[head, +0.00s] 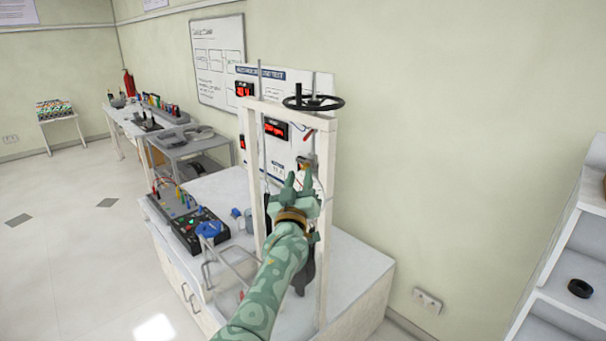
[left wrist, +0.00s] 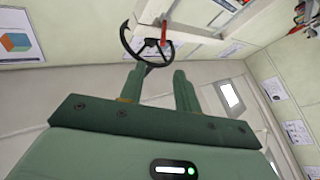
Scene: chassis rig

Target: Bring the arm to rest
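My left arm, patterned in green, reaches in from the bottom of the head view to the white test frame (head: 327,165). My left gripper (head: 299,180) is in front of the frame, below the black handwheel (head: 313,102). In the left wrist view the two green fingers (left wrist: 160,78) stand apart with nothing between them. The handwheel (left wrist: 147,40) shows beyond their tips in that view. The arm hides part of the frame's lower middle. My right gripper is not in view.
The frame stands on a white bench (head: 345,270) before a panel with red displays (head: 276,128). A black control box (head: 200,232) and a blue-topped item (head: 209,229) are left of the arm. A shelf (head: 560,290) with a black ring (head: 580,288) is at right. Open floor lies left.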

